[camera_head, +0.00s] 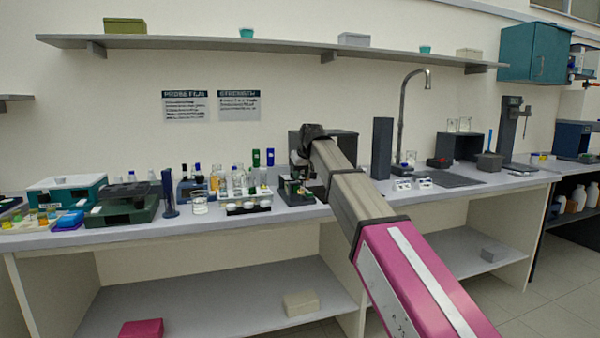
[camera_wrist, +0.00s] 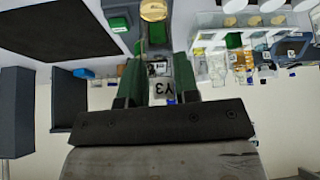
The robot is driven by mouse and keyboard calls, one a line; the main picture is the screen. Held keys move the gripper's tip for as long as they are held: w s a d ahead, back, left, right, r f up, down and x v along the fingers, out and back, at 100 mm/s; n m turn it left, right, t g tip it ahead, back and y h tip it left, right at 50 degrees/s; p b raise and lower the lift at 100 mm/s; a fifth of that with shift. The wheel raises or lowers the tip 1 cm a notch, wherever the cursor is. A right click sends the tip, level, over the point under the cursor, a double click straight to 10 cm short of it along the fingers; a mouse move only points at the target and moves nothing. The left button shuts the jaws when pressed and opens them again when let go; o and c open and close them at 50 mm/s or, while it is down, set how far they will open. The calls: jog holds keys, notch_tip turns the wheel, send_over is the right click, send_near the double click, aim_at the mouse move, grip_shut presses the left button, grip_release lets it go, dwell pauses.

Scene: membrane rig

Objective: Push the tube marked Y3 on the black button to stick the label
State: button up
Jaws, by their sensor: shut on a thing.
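My gripper (camera_wrist: 158,66) has two green fingers in the wrist view, shut on the tube marked Y3 (camera_wrist: 165,88). The tube's pale label with "Y3" shows between the fingers, upside down in the picture. Just beyond the fingertips is a grey device with a green square (camera_wrist: 118,24) and a round gold part (camera_wrist: 153,11). In the head view my gripper is over a small dark green-and-black device (camera_head: 295,191) on the bench, and the tube is not clearly seen. I cannot make out the black button or whether the tube touches anything.
A rack with white-capped jars (camera_head: 248,207) and several bottles stand left of the device. A tall dark block (camera_head: 381,148) and small white label cards (camera_head: 402,184) are to the right. A shelf (camera_head: 270,45) runs above. The bench front edge is close to the device.

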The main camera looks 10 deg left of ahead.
jog(key=shift+s+x, duration=0.1)
jog(key=shift+x, duration=0.6)
jog(key=shift+s+x, duration=0.15)
jog(key=shift+x, duration=0.55)
jog(key=shift+w+f, duration=0.25)
jog(key=shift+f, duration=0.15)
jog(key=shift+w+a+r, duration=0.1)
jog(key=shift+w+a, duration=0.25)
jog(key=shift+w, duration=0.2)
jog(key=shift+w+a, duration=0.35)
jog(key=shift+w, duration=0.2)
jog(key=shift+c, duration=0.9)
